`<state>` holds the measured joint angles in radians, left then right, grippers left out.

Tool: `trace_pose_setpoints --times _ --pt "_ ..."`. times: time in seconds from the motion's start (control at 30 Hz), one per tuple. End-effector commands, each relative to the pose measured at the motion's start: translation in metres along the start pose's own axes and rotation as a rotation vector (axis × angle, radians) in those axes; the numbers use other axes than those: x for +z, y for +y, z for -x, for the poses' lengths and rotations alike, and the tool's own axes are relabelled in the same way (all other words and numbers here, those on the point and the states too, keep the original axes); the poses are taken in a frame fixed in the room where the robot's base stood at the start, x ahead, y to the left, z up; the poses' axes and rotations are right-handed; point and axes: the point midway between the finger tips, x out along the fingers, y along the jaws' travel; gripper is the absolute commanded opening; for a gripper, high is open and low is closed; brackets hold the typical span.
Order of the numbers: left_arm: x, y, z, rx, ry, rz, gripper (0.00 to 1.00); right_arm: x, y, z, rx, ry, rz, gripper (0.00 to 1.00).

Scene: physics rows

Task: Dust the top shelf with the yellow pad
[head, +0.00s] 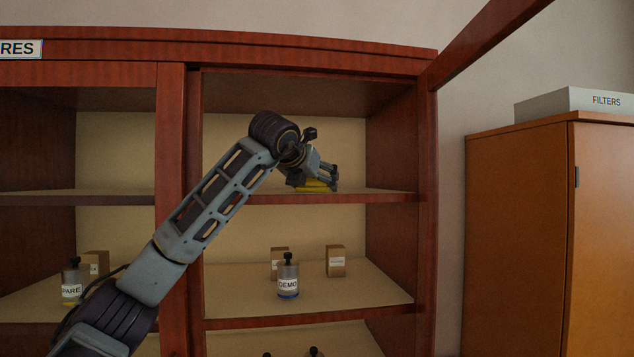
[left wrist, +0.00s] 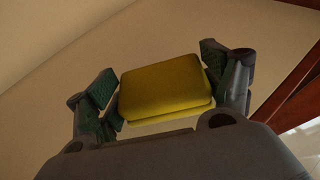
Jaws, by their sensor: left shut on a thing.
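The yellow pad (head: 316,185) is at the top shelf (head: 385,193) in the right bay of the red-brown cabinet. My left gripper (head: 322,180) is shut on the pad, with the arm reaching in from the lower left. In the left wrist view the yellow pad (left wrist: 165,88) sits between the two green-lined fingers of the left gripper (left wrist: 165,95). The pad is low at the shelf board in the head view; I cannot tell for sure whether it touches the surface. My right gripper is in neither view.
A bottle labelled DEMO (head: 288,278) and small boxes (head: 335,260) stand on the shelf below. A bottle marked PARE (head: 73,282) stands in the left bay. An open door (head: 485,42) extends at upper right. The top shelf around my gripper looks clear.

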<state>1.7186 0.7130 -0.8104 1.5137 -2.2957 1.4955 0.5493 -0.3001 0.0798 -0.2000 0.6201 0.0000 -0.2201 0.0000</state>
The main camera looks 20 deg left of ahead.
Motion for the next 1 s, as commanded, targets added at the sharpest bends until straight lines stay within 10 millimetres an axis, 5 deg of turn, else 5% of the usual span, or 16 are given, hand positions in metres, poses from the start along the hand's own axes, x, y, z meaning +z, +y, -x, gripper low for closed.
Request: trace_pose_setpoints --times 1.0 --pt "-0.007 0.035 0.019 0.000 0.000 0.000 0.54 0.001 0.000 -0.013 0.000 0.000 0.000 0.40"
